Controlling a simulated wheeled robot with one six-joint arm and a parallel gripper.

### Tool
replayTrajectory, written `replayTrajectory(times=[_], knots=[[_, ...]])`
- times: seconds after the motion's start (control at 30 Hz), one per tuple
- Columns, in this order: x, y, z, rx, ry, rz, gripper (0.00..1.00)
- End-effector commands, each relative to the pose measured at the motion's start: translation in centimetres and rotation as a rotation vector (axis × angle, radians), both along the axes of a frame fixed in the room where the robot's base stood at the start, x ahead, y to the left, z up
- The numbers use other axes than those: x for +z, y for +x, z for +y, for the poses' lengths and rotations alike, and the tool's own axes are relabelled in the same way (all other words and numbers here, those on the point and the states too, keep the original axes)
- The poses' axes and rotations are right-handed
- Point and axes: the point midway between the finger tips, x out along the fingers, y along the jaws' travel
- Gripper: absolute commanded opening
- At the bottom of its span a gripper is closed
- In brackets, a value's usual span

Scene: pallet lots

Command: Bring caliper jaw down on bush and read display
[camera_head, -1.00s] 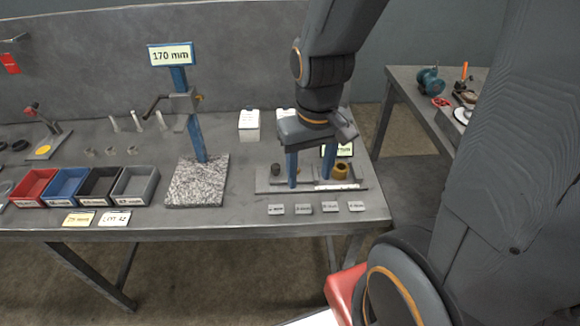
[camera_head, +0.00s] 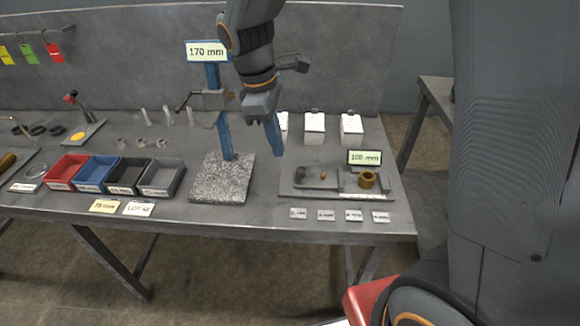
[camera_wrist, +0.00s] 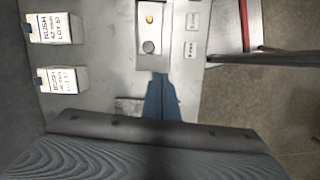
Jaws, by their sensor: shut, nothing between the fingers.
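A brass-coloured bush (camera_head: 367,180) stands at the right end of a flat grey plate (camera_head: 338,192), just below a small display reading 100 mm (camera_head: 364,157). A dark round piece (camera_head: 301,175) and a small brass piece (camera_head: 322,175) sit further left on it. A blue-column gauge (camera_head: 226,140) with a side crank (camera_head: 186,100) and a 170 mm display (camera_head: 207,51) stands on a speckled block. I cannot tell which part is the caliper jaw. My gripper (camera_head: 279,153) is shut and empty above the bench, between gauge and plate. Its blue fingers also show in the wrist view (camera_wrist: 160,78).
Several small labels (camera_head: 326,215) lie in front. Red, blue, black and grey bins (camera_head: 162,178) stand left of the speckled block (camera_head: 222,185).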

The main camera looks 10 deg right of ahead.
Motion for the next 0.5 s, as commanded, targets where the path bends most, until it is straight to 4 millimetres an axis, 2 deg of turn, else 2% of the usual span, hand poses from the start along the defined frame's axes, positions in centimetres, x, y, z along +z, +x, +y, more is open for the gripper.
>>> replayTrajectory(times=[0.03,0.07,0.2,0.37,0.5], knots=[[0.1,1.0,1.5,0.105,-0.021,0.018,0.00],[0.3,1.4,2.1,0.157,-0.031,0.027,0.00],[0.6,2.3,3.5,0.291,-0.060,0.057,0.00],[-0.6,2.3,3.2,0.307,-0.065,0.062,0.00],[-2.9,2.2,2.6,0.305,-0.065,0.063,0.00]])
